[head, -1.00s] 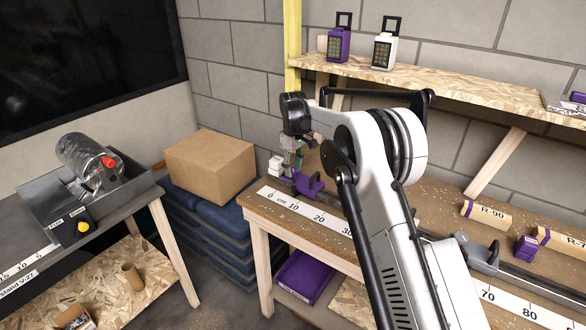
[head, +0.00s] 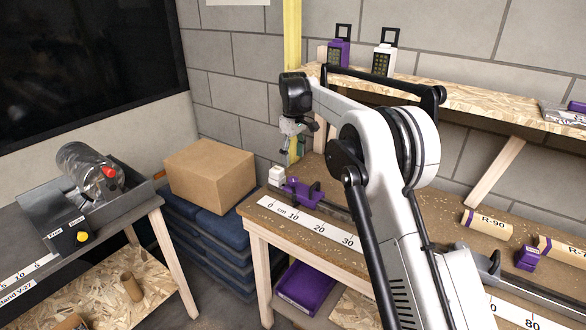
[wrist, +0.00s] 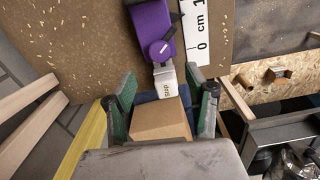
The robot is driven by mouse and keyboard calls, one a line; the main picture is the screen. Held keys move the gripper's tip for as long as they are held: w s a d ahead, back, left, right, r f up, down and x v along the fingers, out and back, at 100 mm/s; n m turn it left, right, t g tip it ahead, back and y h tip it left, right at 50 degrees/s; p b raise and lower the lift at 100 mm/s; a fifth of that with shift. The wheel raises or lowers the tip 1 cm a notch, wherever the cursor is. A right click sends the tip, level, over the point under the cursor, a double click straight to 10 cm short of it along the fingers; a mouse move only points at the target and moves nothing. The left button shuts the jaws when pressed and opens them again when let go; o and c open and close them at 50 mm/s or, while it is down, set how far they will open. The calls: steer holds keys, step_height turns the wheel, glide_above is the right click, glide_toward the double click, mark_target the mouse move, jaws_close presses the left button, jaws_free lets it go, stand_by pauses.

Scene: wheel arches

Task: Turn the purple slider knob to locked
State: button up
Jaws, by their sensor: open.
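The purple slider (head: 303,192) sits on the rail at the left end of the right-hand bench, behind the ruler strip. In the wrist view the slider (wrist: 149,24) is at the top middle. Its round purple knob (wrist: 161,50) carries a pale pointer line; no lock marking is readable. A white end block (wrist: 165,82) with lettering stands next to the knob. My gripper (head: 289,146) hangs above and behind the slider, apart from it. In the wrist view my open gripper (wrist: 161,77) has green-padded fingers on either side of the white block's line of sight, with nothing held.
The ruler strip (head: 310,225) lies along the bench front. A cardboard box (head: 210,172) sits on blue stacked crates left of the bench. A wooden shelf (head: 450,95) runs above the bench. Labelled tubes (head: 487,224) lie farther right. Air around my gripper looks clear.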

steer(key=shift+r, duration=1.45)
